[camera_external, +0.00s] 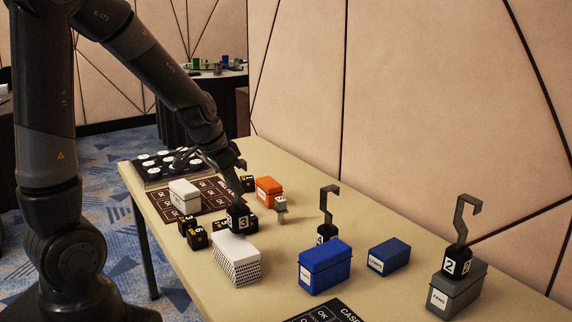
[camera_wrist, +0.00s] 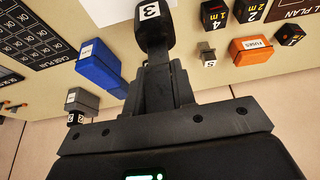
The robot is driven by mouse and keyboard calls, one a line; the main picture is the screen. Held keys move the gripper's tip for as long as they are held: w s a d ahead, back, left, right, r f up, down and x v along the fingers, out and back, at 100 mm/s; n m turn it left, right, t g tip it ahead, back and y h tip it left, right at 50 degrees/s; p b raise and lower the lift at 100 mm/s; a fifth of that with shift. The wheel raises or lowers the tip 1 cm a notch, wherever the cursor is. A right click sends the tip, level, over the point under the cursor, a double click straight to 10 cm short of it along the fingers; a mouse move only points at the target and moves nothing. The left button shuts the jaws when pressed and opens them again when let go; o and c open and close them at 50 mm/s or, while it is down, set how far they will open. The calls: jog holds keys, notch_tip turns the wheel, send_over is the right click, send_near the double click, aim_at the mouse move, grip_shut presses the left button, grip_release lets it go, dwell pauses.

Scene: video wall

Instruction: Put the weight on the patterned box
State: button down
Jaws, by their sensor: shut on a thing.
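My gripper (camera_wrist: 160,62) is shut on a black weight (camera_wrist: 152,28) marked 3. In the external view the held weight (camera_external: 238,218) is at the far edge of the patterned box (camera_external: 248,270), a white box with dark-patterned sides. The weight's lower end overlaps the box's top edge; I cannot tell whether it touches the lid.
A hooked weight (camera_external: 329,197) stands behind a blue box (camera_external: 325,268). A smaller blue box (camera_external: 389,257) is right of it. A hooked weight marked 2 (camera_external: 457,262) stands on a grey box (camera_external: 456,291). Black cubes (camera_external: 196,239), an orange box (camera_external: 268,189) and a white box (camera_external: 185,197) stand nearby.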

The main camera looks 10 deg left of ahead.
jog(key=shift+f, duration=0.65)
jog(key=c, duration=1.2)
grip_release()
jog(key=shift+f, duration=0.1)
jog(key=v, duration=1.1)
jog(key=s+a+r+n+t+y, duration=0.1)
jog(key=s+a+r+n, duration=0.2)
jog(key=a, duration=0.4)
jog(key=s+a+r+n+t+y, duration=0.1)
jog(key=s+a+r+n+y, duration=0.1)
jog(key=s+a+n, duration=0.4)
jog(key=s+a+r, duration=0.1)
jog(key=s, duration=0.1)
jog(key=shift+s+a+r, duration=0.15)
jog(key=shift+s+r, duration=0.15)
